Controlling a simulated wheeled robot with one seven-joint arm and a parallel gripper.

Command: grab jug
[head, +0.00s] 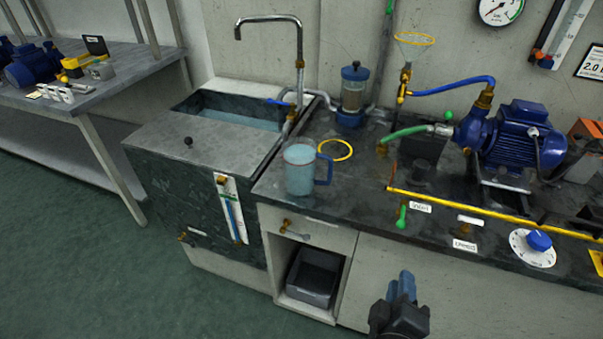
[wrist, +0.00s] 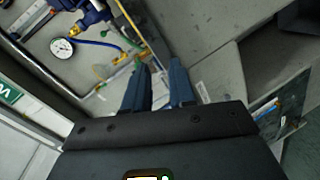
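The jug (head: 299,172) is a clear, pale-blue vessel with a blue handle on its right side. It stands upright on the dark counter (head: 340,195), close to the front edge and just right of the sink. My gripper (head: 401,283) is low in front of the counter, to the right of the jug and well apart from it. In the wrist view, the two blue fingers (wrist: 160,82) stand apart with a gap between them and nothing held. I cannot make out the jug in the wrist view.
The sink (head: 228,110) with its tall tap (head: 298,45) lies left of the jug. A yellow ring (head: 347,156) lies right behind it, and a filter canister (head: 353,90) stands farther back. A blue pump (head: 520,135) and yellow rail (head: 480,210) are to the right.

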